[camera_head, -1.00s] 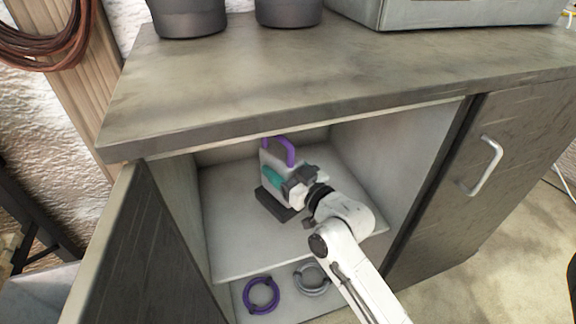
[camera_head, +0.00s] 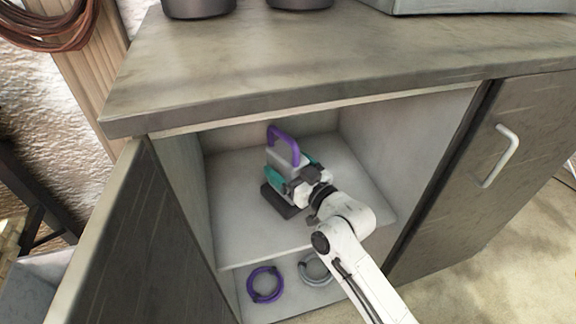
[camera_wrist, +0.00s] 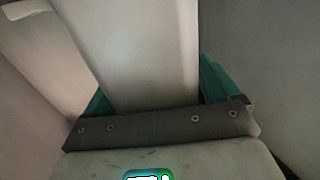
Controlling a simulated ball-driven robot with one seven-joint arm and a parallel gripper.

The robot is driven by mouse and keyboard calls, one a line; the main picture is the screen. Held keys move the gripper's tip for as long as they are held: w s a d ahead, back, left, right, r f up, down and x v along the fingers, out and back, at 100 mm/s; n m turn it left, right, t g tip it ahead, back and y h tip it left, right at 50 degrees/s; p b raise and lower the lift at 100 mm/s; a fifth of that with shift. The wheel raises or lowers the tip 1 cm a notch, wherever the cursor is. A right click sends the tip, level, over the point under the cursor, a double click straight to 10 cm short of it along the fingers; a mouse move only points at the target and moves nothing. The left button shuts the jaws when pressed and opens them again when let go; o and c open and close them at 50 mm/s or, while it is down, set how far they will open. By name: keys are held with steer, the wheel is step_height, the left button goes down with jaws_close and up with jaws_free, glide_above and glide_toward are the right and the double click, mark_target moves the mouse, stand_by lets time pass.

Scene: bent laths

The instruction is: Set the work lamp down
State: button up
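The work lamp (camera_head: 283,160) has a pale grey body, a purple handle on top and a dark flat base. It is upright inside the open cabinet, over the upper shelf (camera_head: 235,230). Its base is at or very close to the shelf; I cannot tell whether it touches. My gripper (camera_head: 290,174) reaches in from the front right, with teal fingers on both sides of the lamp body. In the wrist view, the lamp body (camera_wrist: 145,50) fills the space between the teal fingers of my gripper (camera_wrist: 155,92), which look closed on it.
A purple ring (camera_head: 265,284) and a grey ring (camera_head: 316,268) are in the compartment below. The open door (camera_head: 150,240) stands at left, and a closed door with a handle (camera_head: 502,155) at right. The countertop (camera_head: 320,60) overhangs the opening. Shelf room is free around the lamp.

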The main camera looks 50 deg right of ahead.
steer(key=shift+r, duration=0.15)
steer(key=p+v, duration=0.2)
steer(key=v, duration=1)
